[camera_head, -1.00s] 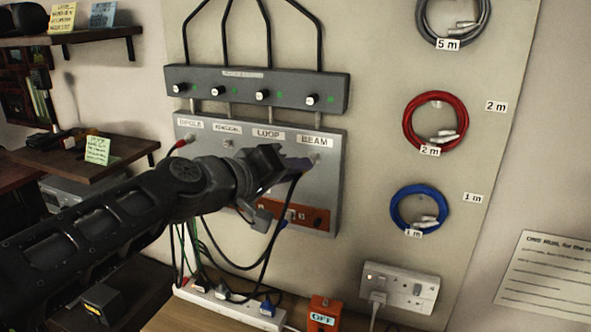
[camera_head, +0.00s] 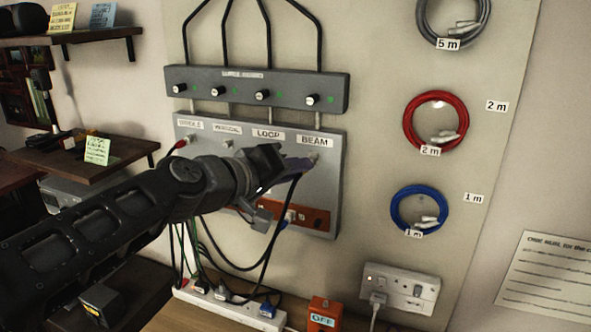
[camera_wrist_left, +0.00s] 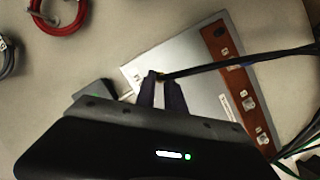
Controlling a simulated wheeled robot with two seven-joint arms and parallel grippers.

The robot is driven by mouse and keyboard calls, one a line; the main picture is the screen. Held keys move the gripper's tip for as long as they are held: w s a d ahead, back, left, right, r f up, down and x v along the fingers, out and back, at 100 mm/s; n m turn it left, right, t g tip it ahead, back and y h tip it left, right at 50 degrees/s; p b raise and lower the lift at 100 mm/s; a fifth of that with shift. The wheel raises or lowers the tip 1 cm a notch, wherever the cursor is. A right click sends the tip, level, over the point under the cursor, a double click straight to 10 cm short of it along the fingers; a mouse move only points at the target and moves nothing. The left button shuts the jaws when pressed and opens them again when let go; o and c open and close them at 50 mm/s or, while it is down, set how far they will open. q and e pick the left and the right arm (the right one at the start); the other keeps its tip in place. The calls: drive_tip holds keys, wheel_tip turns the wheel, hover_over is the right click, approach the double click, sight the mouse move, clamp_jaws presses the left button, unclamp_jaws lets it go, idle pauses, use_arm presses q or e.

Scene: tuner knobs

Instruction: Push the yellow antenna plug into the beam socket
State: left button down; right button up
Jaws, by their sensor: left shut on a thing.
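My left gripper (camera_head: 304,164) reaches in from the left, its dark fingers shut on the yellow antenna plug at the panel, just below the BEAM label (camera_head: 314,141). In the left wrist view, a small yellow bit of the plug (camera_wrist_left: 161,76) shows between the fingertips (camera_wrist_left: 160,84), with a black cable (camera_wrist_left: 225,63) running off to the right. The beam socket (camera_head: 315,156) is mostly hidden by the plug and fingertips. I cannot tell how far the plug is in. My right gripper is not in view.
The grey panel (camera_head: 335,195) has an orange-brown strip (camera_head: 318,219) low on it. A grey box with several knobs (camera_head: 255,85) sits above. Red (camera_head: 408,120) and blue (camera_head: 396,212) cable coils hang to the right. A power strip (camera_head: 235,305) lies below.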

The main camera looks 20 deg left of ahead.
use_arm(q)
drive_tip(key=shift+w, duration=0.9)
drive_tip(key=c, duration=1.3)
unclamp_jaws()
drive_tip(key=shift+c, duration=0.2)
drive_tip(key=b+v, duration=0.1)
drive_tip(key=v, duration=0.6)
drive_tip(key=shift+s, duration=0.4)
drive_tip(key=shift+a+r, duration=0.1)
